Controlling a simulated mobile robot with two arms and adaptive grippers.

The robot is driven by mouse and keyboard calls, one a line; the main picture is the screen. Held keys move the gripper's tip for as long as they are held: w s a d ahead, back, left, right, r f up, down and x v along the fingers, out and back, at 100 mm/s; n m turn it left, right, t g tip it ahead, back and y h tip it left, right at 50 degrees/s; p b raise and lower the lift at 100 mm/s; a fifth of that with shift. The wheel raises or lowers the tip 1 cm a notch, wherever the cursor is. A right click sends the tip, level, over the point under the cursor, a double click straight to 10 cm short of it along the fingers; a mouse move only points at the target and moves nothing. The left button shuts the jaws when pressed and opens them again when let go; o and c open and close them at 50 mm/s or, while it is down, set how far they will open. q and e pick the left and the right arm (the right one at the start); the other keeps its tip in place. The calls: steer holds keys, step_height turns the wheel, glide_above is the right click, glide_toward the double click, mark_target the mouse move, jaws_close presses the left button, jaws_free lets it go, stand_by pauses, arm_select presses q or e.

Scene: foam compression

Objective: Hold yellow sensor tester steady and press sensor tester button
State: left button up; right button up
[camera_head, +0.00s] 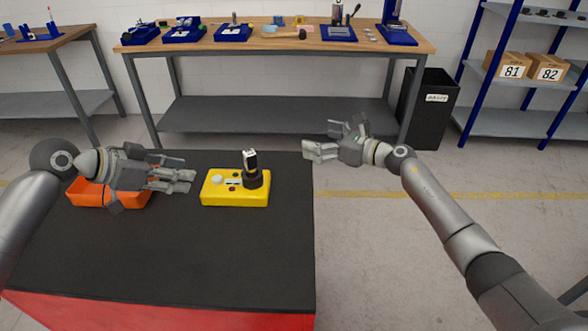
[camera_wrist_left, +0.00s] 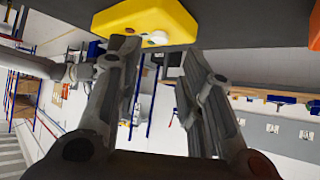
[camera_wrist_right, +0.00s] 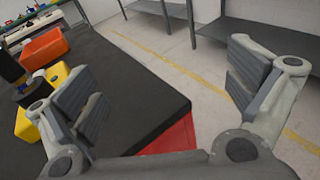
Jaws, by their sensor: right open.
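The yellow sensor tester (camera_head: 218,198) lies flat on the black tabletop. It has a white round button (camera_head: 217,179) on its left part and a black cylinder with a small upright device (camera_head: 251,163) on its right part. My left gripper (camera_head: 189,181) is open and empty, just left of the tester. In the left wrist view the tester (camera_wrist_left: 150,14) and its white button (camera_wrist_left: 155,39) show beyond the open fingers. My right gripper (camera_head: 316,140) is open and empty, right of the tester and apart from it. The tester (camera_wrist_right: 27,126) is partly hidden by a finger in the right wrist view.
An orange bin (camera_head: 88,194) stands on the table's left, partly behind my left gripper. The table's black front area (camera_head: 180,255) is clear. A workbench (camera_head: 270,46) with several blue fixtures, a black trash bin (camera_head: 430,105) and a shelf with boxes (camera_head: 512,68) stand behind.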

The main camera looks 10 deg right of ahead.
mark_target(263, 179)
steer(key=s+a+n+g, duration=0.1)
steer(key=a, duration=0.1)
steer(key=s+a+n+g+y, duration=0.1)
steer(key=s+a+g, duration=0.1)
steer(key=s+a+n+g+y, duration=0.1)
steer(key=s+a+n, duration=0.1)
steer(key=shift+r, duration=0.4)
steer(key=s+a+n+g, duration=0.1)
steer(key=s, duration=0.1)
steer(key=s+a+n+g, duration=0.1)
steer(key=s+g, duration=0.1)
steer(key=s+a+n+g, duration=0.1)
steer(key=shift+s+a+f+g, duration=0.2)
steer(key=shift+s+a+g, duration=0.1)
steer(key=shift+s+a, duration=0.1)
steer(key=shift+a+f, duration=0.1)
steer(key=shift+a, duration=0.1)
steer(key=x, duration=1)
steer(key=shift+s+a, duration=0.1)
steer(key=shift+a, duration=0.05)
steer(key=c, duration=1.1)
arm_select(q)
jaws_close()
arm_select(e)
steer(key=shift+c, duration=0.2)
